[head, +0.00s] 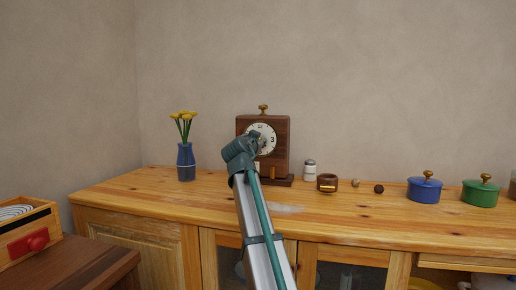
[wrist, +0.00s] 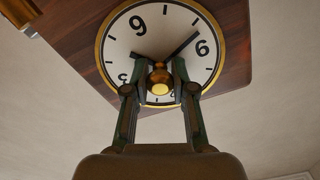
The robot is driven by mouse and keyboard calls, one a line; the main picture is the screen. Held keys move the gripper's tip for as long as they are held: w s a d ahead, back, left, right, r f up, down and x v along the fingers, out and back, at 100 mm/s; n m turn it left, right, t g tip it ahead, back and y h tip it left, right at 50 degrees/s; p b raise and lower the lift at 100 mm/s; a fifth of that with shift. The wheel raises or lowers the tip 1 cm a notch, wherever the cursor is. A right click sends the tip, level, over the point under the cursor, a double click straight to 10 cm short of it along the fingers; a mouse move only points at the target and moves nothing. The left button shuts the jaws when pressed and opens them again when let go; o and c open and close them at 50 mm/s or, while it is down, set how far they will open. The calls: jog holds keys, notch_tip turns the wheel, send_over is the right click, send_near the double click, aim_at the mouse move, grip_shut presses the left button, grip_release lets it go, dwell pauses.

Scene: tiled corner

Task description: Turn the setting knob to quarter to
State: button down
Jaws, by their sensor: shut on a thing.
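A wooden clock (head: 281,165) with a round white face and a brass knob on top stands at the back of the wooden counter. In the wrist view its face (wrist: 118,48) appears turned, with 9 at the upper left and 6 at the right. The brass setting knob (wrist: 160,82) sits at the middle of the face. My gripper (wrist: 159,72) is shut on this knob, one finger on each side. The longer hand points near the 6, slightly toward the 9 side. A shorter hand points left, below the 9. In the head view my gripper (head: 261,145) covers part of the face.
A blue vase (head: 186,163) with yellow flowers stands left of the clock. To the right are a shaker (head: 310,171), a brown wooden cup (head: 327,183), two small balls, a blue pot (head: 424,190) and a green pot (head: 480,194). The counter's front is clear.

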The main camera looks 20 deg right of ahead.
jog(key=m+b, duration=0.2)
jog(key=m, duration=0.2)
dwell(0.5)
jog(key=c, duration=0.9)
grip_release()
jog(key=shift+c, duration=0.2)
jog(key=shift+a, duration=0.1)
jog(key=v, duration=1.2)
jog(key=shift+w, duration=0.1)
